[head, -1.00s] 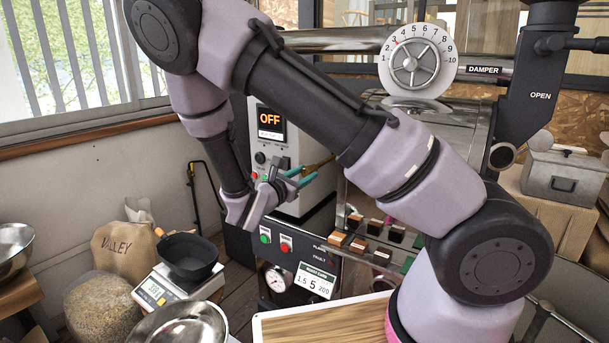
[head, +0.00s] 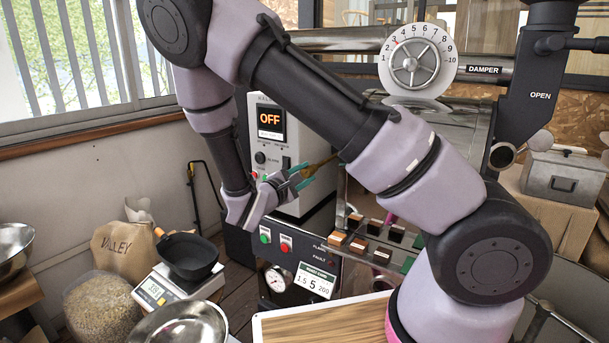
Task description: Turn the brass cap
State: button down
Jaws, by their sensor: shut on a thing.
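The brass cap (head: 319,166) shows as a small brass-coloured piece in the head view, at the right side of the white control box. My gripper (head: 303,175) reaches it from the left, and its teal fingers are shut on it. The far end of the cap meets the edge of my forearm in the picture, so its mount is hidden. I cannot tell how far the cap is turned.
The control box (head: 286,190) with an "OFF" display stands just behind my gripper. Below are several sample blocks (head: 358,246) and a black panel (head: 276,258) with buttons. A scale (head: 158,292) with a black pan (head: 188,262) stands lower left.

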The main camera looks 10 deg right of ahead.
jog(key=m, duration=0.4)
jog(key=shift+m, duration=0.3)
jog(key=m, duration=0.4)
jog(key=shift+m, duration=0.3)
jog(key=shift+c, duration=2.4)
grip_release()
jog(key=v, duration=1)
jog(key=shift+s+a, duration=0.25)
jog(key=shift+s, duration=0.05)
